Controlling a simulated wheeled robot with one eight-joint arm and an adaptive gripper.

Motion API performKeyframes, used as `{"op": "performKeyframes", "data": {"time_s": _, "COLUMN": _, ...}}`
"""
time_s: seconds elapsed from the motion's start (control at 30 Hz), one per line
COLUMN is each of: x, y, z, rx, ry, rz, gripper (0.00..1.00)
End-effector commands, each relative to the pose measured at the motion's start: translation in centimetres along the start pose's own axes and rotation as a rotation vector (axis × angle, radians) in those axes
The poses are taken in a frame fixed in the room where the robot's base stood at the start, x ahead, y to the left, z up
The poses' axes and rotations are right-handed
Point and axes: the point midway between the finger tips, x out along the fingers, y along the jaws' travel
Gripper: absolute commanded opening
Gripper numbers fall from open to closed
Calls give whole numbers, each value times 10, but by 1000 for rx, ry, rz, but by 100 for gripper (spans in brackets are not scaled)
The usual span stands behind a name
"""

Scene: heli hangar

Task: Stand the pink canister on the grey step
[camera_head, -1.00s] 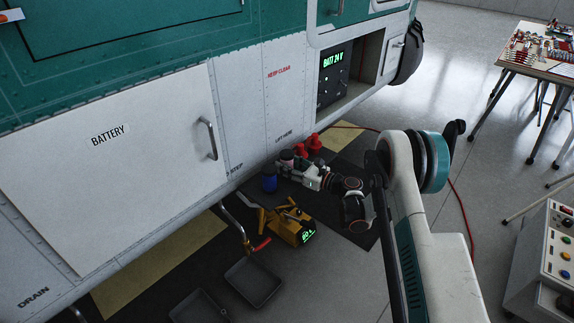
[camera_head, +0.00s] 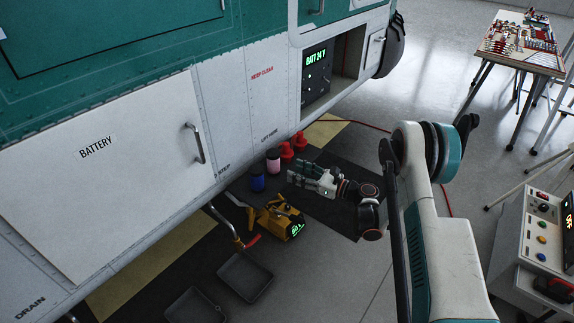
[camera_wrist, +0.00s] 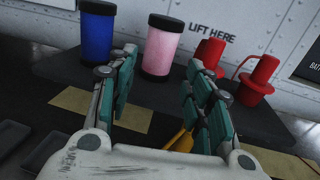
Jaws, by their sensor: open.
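The pink canister (camera_head: 273,162), with black ends, stands upright beside the helicopter's lower side. In the wrist view the pink canister (camera_wrist: 163,48) stands on a dark grey slab that looks like the grey step (camera_wrist: 256,122). My gripper (camera_head: 296,171) is open and empty, just to the right of the canister in the head view. In the wrist view my gripper (camera_wrist: 160,70) has its fingers spread, with the canister ahead between and beyond the tips. They appear clear of it. The canister's lower edge shows on the slab.
A blue canister (camera_wrist: 97,32) stands left of the pink one, and red flanged pieces (camera_wrist: 257,80) stand to its right. A yellow unit with a green display (camera_head: 283,222) and dark trays (camera_head: 245,275) lie nearer. The helicopter wall (camera_head: 240,120) is close behind.

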Motion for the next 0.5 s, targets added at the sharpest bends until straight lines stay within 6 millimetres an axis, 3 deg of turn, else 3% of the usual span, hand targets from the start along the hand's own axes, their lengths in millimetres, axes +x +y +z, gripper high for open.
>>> {"op": "performKeyframes", "data": {"time_s": 0.13, "x": -13, "y": 0, "z": 0, "rx": 0, "ry": 0, "rz": 0, "gripper": 46}}
{"op": "performKeyframes", "data": {"time_s": 0.37, "x": -15, "y": 0, "z": 2, "rx": -6, "ry": 4, "rz": 0, "gripper": 46}}
{"op": "performKeyframes", "data": {"time_s": 0.5, "x": -12, "y": -3, "z": 21, "rx": -69, "ry": 46, "rz": -2, "gripper": 46}}
